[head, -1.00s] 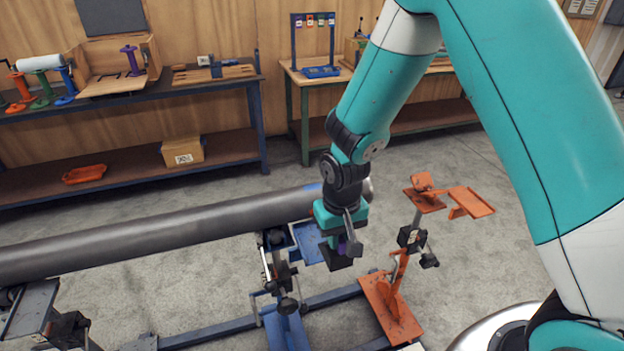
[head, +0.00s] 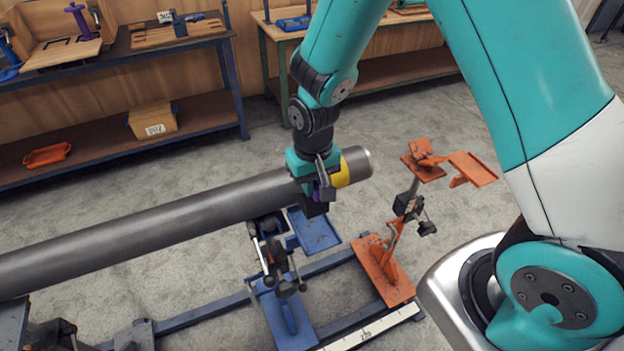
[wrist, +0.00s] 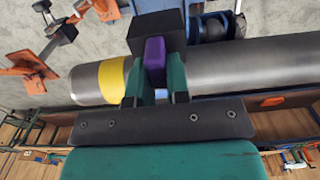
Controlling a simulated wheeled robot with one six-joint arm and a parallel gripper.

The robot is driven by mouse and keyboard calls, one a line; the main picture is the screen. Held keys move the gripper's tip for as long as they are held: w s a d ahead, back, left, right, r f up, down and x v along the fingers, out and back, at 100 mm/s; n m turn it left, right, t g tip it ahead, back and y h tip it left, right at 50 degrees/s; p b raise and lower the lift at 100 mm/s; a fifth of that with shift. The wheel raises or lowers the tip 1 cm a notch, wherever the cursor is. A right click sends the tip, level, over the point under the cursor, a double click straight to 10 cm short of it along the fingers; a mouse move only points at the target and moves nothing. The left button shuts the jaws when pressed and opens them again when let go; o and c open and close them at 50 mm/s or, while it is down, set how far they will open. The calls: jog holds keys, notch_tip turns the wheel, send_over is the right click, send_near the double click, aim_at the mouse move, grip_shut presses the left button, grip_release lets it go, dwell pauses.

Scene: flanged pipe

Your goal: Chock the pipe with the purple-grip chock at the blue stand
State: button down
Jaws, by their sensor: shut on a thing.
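My gripper (head: 317,188) is shut on the purple grip (wrist: 154,55) of a chock with a black block body (head: 314,208). It holds the chock at the near side of the grey pipe (head: 150,225), close to the pipe's yellow band (head: 342,174). In the wrist view the black block (wrist: 157,33) overlaps the pipe's edge; I cannot tell whether it touches the pipe. The blue stand (head: 287,318) is under the pipe, with its blue tray (head: 318,238) below and beside the chock. The arm hides part of the pipe.
An orange stand (head: 385,272) with raised orange plates is right of the blue stand, near the pipe's end. A grey support (head: 14,325) is at the lower left. Workbenches with a box (head: 153,121) and an orange tray (head: 47,155) stand behind.

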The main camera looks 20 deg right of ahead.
jog(key=shift+f+b, duration=2.95)
jog(key=shift+f, duration=0.95)
jog(key=shift+w, duration=1.25)
jog(key=c, duration=1)
grip_release()
jog(key=shift+f, duration=0.1)
jog(key=shift+s+r+p, duration=0.15)
jog(key=shift+r+p, duration=0.8)
jog(key=shift+r, duration=0.25)
jog(key=shift+s+r+p, duration=0.2)
jog(key=shift+r+p, duration=0.75)
jog(key=shift+r, duration=0.2)
jog(key=shift+s+r+p, duration=0.15)
jog(key=shift+r+p, duration=0.8)
jog(key=shift+r, duration=0.25)
